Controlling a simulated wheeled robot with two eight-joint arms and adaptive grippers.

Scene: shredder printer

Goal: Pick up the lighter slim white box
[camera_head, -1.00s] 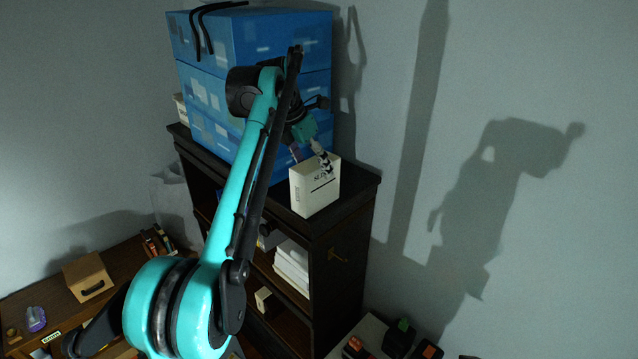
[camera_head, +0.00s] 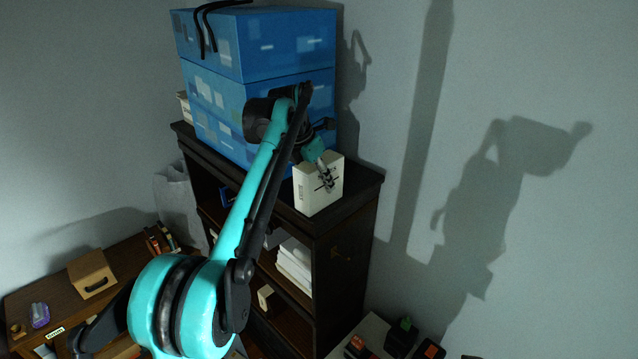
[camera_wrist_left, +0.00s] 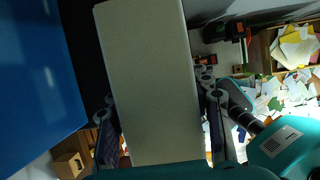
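A slim off-white box (camera_head: 316,193) stands upright on the top of the dark shelf, in front of the blue boxes, with dark print on one side. My left gripper (camera_head: 326,176) is down at the box's upper part in the head view. In the left wrist view, the pale box (camera_wrist_left: 152,80) fills the middle, between the two fingers of my left gripper (camera_wrist_left: 160,130). The fingers are spread, one along each side, with narrow gaps seeming to show; firm contact cannot be made out. My right gripper is not in view.
Stacked blue boxes (camera_head: 255,45) stand close behind the white box on the dark shelf (camera_head: 345,235). A white stack (camera_head: 294,265) lies on a lower shelf. A wooden desk (camera_head: 125,262) is at the left. The wall is at the right.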

